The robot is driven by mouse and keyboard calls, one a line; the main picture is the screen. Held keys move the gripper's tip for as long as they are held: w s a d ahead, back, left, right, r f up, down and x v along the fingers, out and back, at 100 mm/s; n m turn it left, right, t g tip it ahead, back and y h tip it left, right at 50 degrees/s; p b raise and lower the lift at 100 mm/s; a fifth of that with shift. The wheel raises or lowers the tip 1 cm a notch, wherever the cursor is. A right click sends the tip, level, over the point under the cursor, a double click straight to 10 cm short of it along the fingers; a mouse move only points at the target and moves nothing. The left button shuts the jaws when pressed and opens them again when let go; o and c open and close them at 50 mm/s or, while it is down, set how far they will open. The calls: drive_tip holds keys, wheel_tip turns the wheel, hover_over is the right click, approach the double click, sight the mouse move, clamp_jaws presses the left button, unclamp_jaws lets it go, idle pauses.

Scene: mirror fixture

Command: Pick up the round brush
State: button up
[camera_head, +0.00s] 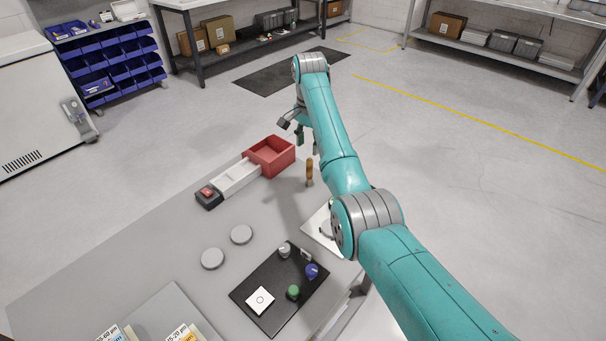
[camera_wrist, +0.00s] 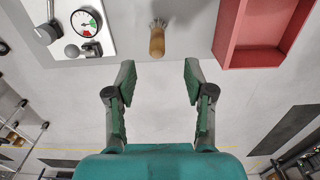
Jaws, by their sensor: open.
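The round brush (camera_head: 309,171) has a short brown wooden handle and is near the far edge of the grey table (camera_head: 150,235), to the right of the red bin. In the wrist view the brush (camera_wrist: 157,40) shows its handle end toward my gripper and grey bristles at the top; I cannot tell if it stands or lies. My gripper (camera_wrist: 160,70) is open and empty, its two green fingers spread either side of the brush's line, with the brush ahead of the tips. In the head view my gripper (camera_head: 299,134) hangs beyond the table edge, partly hidden by my arm.
The red bin (camera_head: 283,162) stands beside the brush and shows at the right of the wrist view (camera_wrist: 228,45). A white panel with a gauge (camera_wrist: 118,44) is on the other side. A black mat (camera_head: 245,292) with knobs lies nearer.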

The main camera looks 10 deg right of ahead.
sight(310, 168)
wheel_tip(310, 168, down, 5)
drive_tip(key=shift+r, duration=0.15)
drive_tip(key=shift+s+d+f, duration=0.1)
drive_tip(key=shift+d+f, duration=0.05)
drive_tip(key=shift+f, duration=1.2)
drive_tip(key=shift+d+f, duration=0.1)
drive_tip(key=shift+f, duration=1.25)
clamp_jaws()
